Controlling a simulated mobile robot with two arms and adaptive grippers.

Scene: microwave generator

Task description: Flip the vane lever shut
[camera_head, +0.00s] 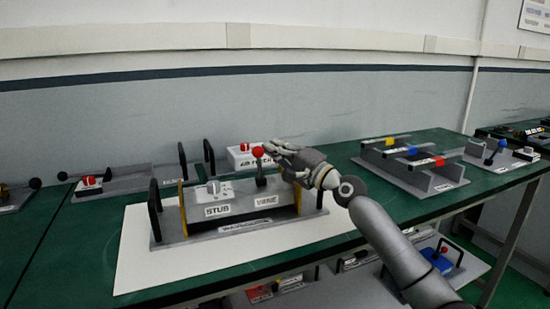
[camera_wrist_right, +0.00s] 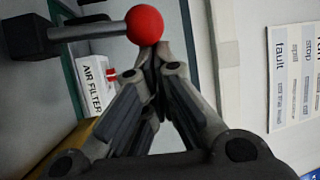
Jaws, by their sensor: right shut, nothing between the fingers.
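The vane lever has a red ball knob (camera_head: 258,152) on a dark shaft and stands roughly upright above the "VANE" label (camera_head: 266,201). It sits on the grey unit, right of the "STUB" control (camera_head: 214,188). In the wrist view the red knob (camera_wrist_right: 145,25) is large, with its shaft running left to a dark block. My right gripper (camera_head: 272,148) is shut and empty, with its fingertips close to the right of the knob. In the wrist view the fingertips (camera_wrist_right: 154,50) are right at the knob's edge; I cannot tell whether they touch. My left gripper is not in view.
Black handles (camera_head: 154,209) flank the unit on a white sheet (camera_head: 135,262) over the green table. Behind stands the "AIR FILTER" box (camera_head: 243,160), also in the wrist view (camera_wrist_right: 92,85). A grey rack with coloured blocks (camera_head: 433,168) stands right. More equipment lies on a lower shelf.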

